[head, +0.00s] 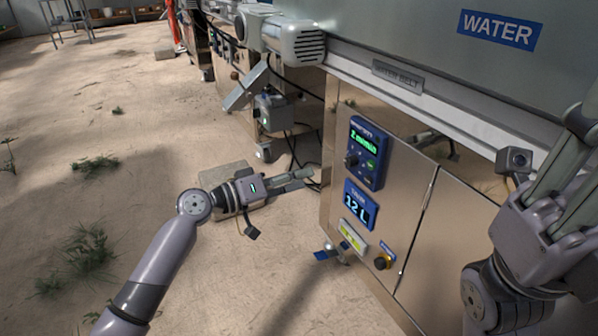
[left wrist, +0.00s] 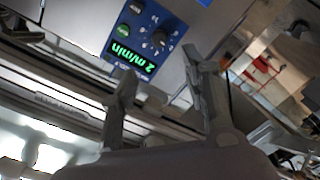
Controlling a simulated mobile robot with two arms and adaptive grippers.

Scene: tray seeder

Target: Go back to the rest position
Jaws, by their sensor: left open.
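My left gripper (head: 308,179) reaches in from the left in the head view, in front of and left of the machine's steel cabinet (head: 405,200). Its fingers are apart and nothing is between them; they also show in the left wrist view (left wrist: 160,68). My right gripper (head: 572,160) is at the right edge of the head view, fingers pointing up; its opening is unclear. A blue control panel (head: 367,152) with a green display is on the cabinet, apart from the left gripper. The panel appears upside down in the left wrist view (left wrist: 145,38), reading 2 m/min.
Below the panel are a 12 L display (head: 360,205), a yellow-green label (head: 352,238) and a knob (head: 384,261). A belt rail (head: 440,100) runs above. Cables hang by the cabinet's left edge. Sandy floor (head: 100,190) with weeds lies open at left.

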